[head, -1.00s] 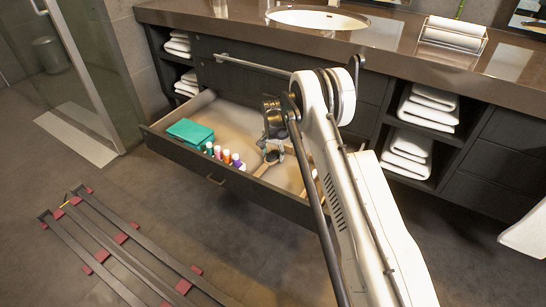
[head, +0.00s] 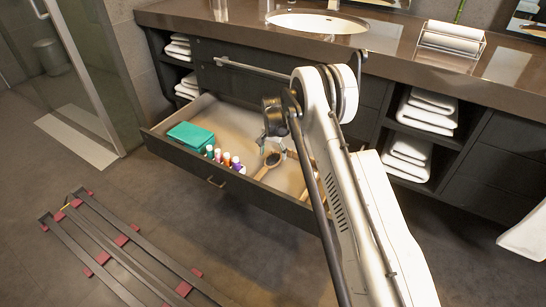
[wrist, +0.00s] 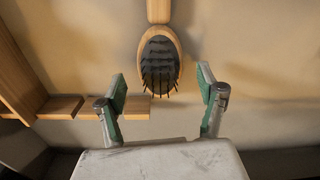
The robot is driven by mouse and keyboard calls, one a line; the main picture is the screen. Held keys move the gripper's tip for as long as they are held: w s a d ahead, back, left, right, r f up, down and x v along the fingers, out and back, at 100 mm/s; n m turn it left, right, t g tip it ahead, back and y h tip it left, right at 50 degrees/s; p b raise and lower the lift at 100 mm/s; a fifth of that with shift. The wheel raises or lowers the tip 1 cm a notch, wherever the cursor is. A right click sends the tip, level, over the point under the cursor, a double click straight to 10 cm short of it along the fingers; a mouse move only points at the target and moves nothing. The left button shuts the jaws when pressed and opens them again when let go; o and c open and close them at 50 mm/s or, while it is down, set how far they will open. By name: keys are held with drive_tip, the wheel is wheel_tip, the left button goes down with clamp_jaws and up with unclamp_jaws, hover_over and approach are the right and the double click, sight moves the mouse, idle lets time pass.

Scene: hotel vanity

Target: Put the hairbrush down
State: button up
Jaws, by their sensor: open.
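The hairbrush (wrist: 161,62) has a wooden frame and handle and a dark oval bristle pad. In the wrist view it lies bristles toward the camera, its handle running off the top edge. In the head view the hairbrush (head: 273,158) lies in the open drawer (head: 233,114), right of the small bottles. My gripper (wrist: 162,88) is open, its green-padded fingers either side of the lower part of the brush head in the picture, with nothing between them touching. In the head view my gripper (head: 274,128) is above the brush, partly hidden by my arm.
A teal box (head: 190,136) and several small bottles (head: 225,158) stand in the drawer's front left. Wooden dividers (wrist: 60,107) are left of the brush in the wrist view. The counter (head: 400,40) is above and behind. The drawer floor behind the box looks clear.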

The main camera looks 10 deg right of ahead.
drive_tip(key=s+r+n+t+p, duration=0.1)
drive_tip(key=s+r, duration=0.3)
drive_tip(key=r, duration=1)
drive_tip(key=s+r+n+t+p, duration=0.15)
drive_tip(key=s+r, duration=0.25)
drive_tip(key=r, duration=1.1)
drive_tip(key=s+r+n, duration=0.1)
drive_tip(key=s+r, duration=1)
drive_tip(key=s, duration=0.1)
drive_tip(key=s+a+r+n+t, duration=0.1)
drive_tip(key=s+r+n+t, duration=0.3)
drive_tip(key=s, duration=1)
drive_tip(key=s+f, duration=0.3)
drive_tip(key=s, duration=1.2)
drive_tip(key=shift+a, duration=0.2)
drive_tip(key=shift+r+t, duration=0.15)
drive_tip(key=shift+t, duration=0.1)
wheel_tip(320, 180, up, 14)
drive_tip(key=p, duration=1.4)
